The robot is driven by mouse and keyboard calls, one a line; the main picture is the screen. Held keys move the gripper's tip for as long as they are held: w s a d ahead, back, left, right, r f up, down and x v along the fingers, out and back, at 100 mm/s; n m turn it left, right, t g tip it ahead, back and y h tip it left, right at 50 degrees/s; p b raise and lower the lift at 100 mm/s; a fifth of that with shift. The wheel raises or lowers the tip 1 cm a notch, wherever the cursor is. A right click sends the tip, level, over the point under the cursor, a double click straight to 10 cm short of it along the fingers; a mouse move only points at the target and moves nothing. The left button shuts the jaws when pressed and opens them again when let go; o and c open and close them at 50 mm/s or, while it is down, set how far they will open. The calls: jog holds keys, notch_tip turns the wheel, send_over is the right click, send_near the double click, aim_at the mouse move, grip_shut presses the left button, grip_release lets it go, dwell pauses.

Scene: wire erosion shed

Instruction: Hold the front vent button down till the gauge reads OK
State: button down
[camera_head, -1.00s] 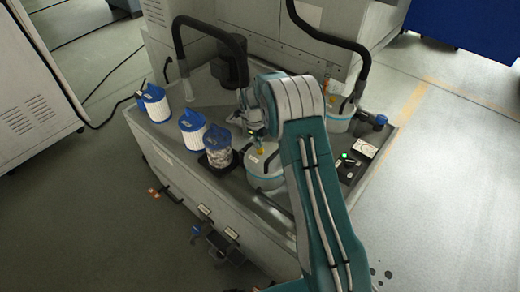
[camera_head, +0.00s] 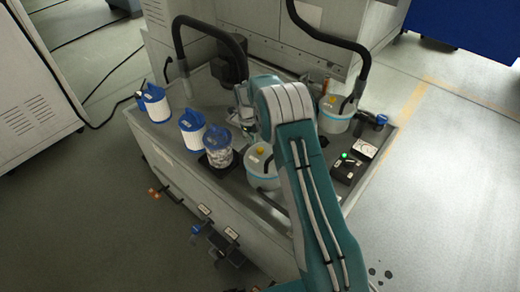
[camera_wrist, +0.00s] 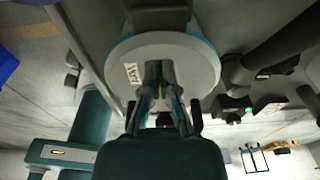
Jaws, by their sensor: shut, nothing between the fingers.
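The front canister (camera_head: 264,182) is white with a blue band. Its yellow vent button (camera_head: 260,149) is uncovered on its lid in the head view. The wrist view shows a white lid (camera_wrist: 203,62) with a label reading VENT (camera_wrist: 131,73); the fingers cover its middle. My gripper (camera_head: 247,126) is partly behind my arm, above and behind the front canister and apart from the button. In the wrist view my gripper (camera_wrist: 161,78) is shut and empty. The gauge (camera_head: 365,148) is on the right of the bench; its reading is too small to tell. A green light (camera_head: 344,156) glows beside it.
A second canister (camera_head: 336,122) with its own yellow button (camera_head: 331,99) stands behind to the right. White filters with blue tops (camera_head: 191,128) and a clear jar (camera_head: 218,155) stand left. Black hoses (camera_head: 190,28) arch over the bench (camera_head: 150,140).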

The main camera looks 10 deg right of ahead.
notch_tip(320, 180, up, 12)
jog(key=w, duration=0.1)
jog(key=shift+a, duration=0.4)
jog(key=shift+f, duration=0.1)
dwell(0.4)
jog(key=s+d+r+n+t, duration=0.2)
jog(key=s+r+n+t, duration=0.1)
jog(key=s+r+n, duration=1.3)
jog(key=s+r+n+t, duration=0.2)
jog(key=s+n, duration=1)
jog(key=s, duration=1.1)
jog(key=shift+s+d+r+n+t+y, duration=0.15)
jog(key=shift+s+n+t+y, duration=0.2)
jog(key=shift+t, duration=0.45)
